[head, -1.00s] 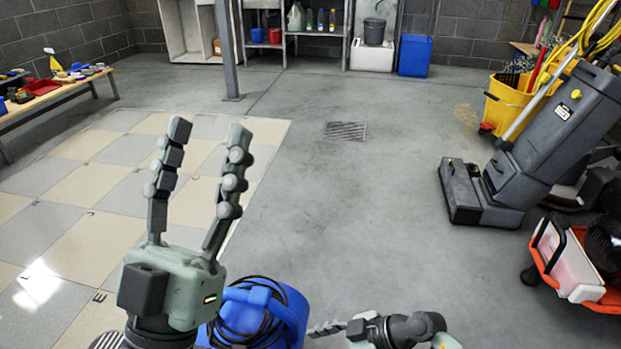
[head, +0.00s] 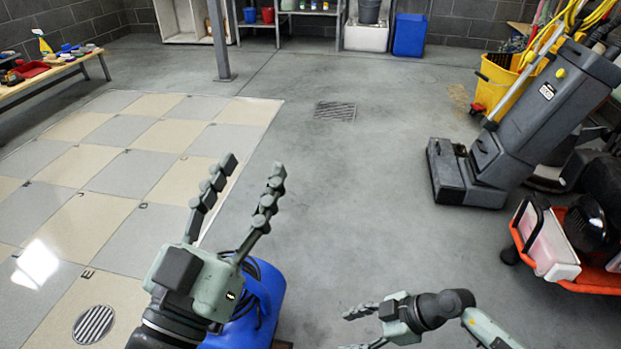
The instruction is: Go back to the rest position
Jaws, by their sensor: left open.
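My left gripper (head: 248,182) stands in the lower middle of the head view, fingers pointing up and away. Its two fingers are spread apart with nothing between them. My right gripper (head: 352,329) is low in the view, right of the left one, with its fingers pointing left. Its two fingers show apart, and I see nothing between them. A blue machine or container (head: 262,305) with a black cable is partly hidden behind my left gripper and wrist.
A checkered tile area (head: 110,205) lies at left, with a bench (head: 60,84) of coloured items beyond. A grey floor machine (head: 520,120), a yellow bucket (head: 495,85) and an orange cart (head: 565,270) stand at right. The middle floor is clear.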

